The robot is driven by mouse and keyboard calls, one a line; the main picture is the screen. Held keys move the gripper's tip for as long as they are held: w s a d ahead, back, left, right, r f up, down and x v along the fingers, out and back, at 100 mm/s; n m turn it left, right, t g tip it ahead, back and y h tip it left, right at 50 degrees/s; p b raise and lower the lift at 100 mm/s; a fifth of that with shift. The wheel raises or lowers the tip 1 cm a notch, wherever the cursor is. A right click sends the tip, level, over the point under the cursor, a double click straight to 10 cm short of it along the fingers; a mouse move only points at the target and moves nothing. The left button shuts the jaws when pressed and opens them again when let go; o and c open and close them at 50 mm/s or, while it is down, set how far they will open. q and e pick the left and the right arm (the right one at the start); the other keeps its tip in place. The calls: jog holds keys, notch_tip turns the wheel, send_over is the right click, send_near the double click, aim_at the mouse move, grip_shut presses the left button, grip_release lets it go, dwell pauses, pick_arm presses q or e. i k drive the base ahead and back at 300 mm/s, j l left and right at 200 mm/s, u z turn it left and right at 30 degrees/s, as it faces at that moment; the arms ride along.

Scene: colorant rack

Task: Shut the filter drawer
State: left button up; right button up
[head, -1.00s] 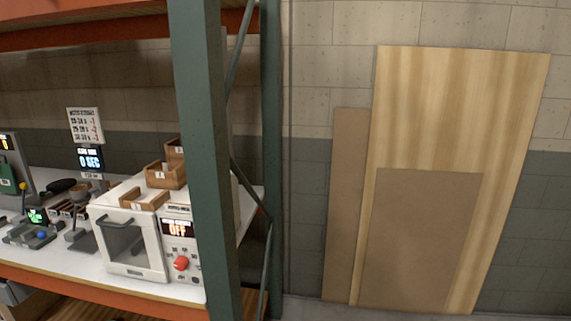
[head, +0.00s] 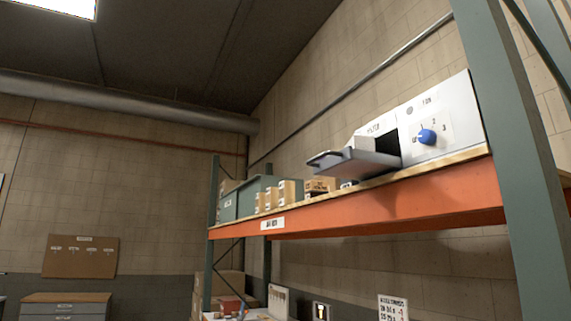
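The filter drawer (head: 362,160) is pulled out of a white unit on the upper shelf, at the right of the head view. It has a dark handle (head: 325,158) on its left front end, and something pale stands in it. A dark opening shows behind it in the white housing (head: 440,115). A blue knob (head: 427,136) is on the panel to the right of the opening. Neither of my grippers is in view.
The orange shelf beam (head: 370,208) runs below the drawer, with a green upright (head: 515,150) at right. The space in front of the drawer looks free.

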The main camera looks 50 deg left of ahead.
aim_at(349, 163)
jog(key=u, duration=1.2)
